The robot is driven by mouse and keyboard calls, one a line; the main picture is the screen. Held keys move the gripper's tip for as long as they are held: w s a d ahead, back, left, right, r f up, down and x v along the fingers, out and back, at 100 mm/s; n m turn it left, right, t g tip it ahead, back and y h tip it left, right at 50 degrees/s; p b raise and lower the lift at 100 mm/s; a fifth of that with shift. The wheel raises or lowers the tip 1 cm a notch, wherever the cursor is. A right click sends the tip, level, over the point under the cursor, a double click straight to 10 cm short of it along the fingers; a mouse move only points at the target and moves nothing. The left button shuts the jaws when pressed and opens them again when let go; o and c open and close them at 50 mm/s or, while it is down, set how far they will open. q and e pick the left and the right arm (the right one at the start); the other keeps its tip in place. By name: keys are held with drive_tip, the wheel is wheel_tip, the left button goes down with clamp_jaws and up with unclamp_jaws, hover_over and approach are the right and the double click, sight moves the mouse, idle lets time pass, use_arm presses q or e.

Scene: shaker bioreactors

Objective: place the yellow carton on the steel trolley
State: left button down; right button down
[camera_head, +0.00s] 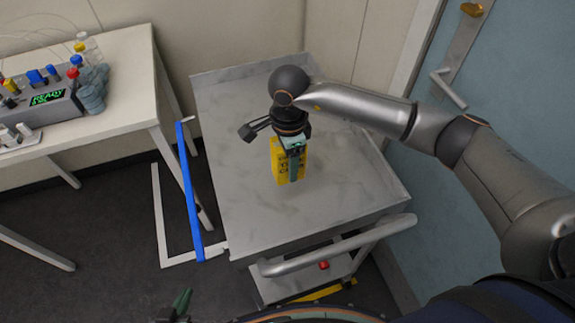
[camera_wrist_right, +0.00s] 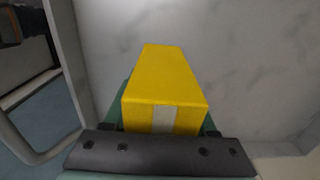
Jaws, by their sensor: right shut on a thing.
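The yellow carton (camera_head: 291,170) is upright over the middle of the steel trolley's (camera_head: 250,205) grey top. My right gripper (camera_head: 293,150) comes down from above and is shut on the carton. In the right wrist view the carton (camera_wrist_right: 165,85) sits between the green fingers (camera_wrist_right: 165,122), with a pale strip on its near side. I cannot tell whether the carton's bottom touches the trolley top. My left gripper (camera_head: 178,304) shows only as a green finger at the bottom edge; its opening cannot be made out.
A white bench (camera_head: 120,65) at the left holds a grey device (camera_head: 40,105) and several bottles. The trolley's push handle (camera_head: 335,245) faces me. A blue door (camera_head: 510,110) is at the right. The trolley top around the carton is clear.

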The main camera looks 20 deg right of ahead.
drive_tip(key=shift+w+d+f, duration=0.15)
drive_tip(key=shift+w+f, duration=0.65)
drive_tip(key=shift+f, duration=0.15)
drive_tip(key=shift+w+f+p, duration=0.15)
drive_tip(key=shift+f+p, duration=0.25)
drive_tip(key=shift+f, duration=1.3)
drive_tip(key=shift+f, duration=0.2)
drive_tip(key=shift+c, duration=1)
unclamp_jaws()
drive_tip(key=shift+r, duration=0.1)
wheel_tip(320, 180, up, 12)
drive_tip(key=shift+r+b, duration=0.15)
drive_tip(key=shift+b, duration=0.6)
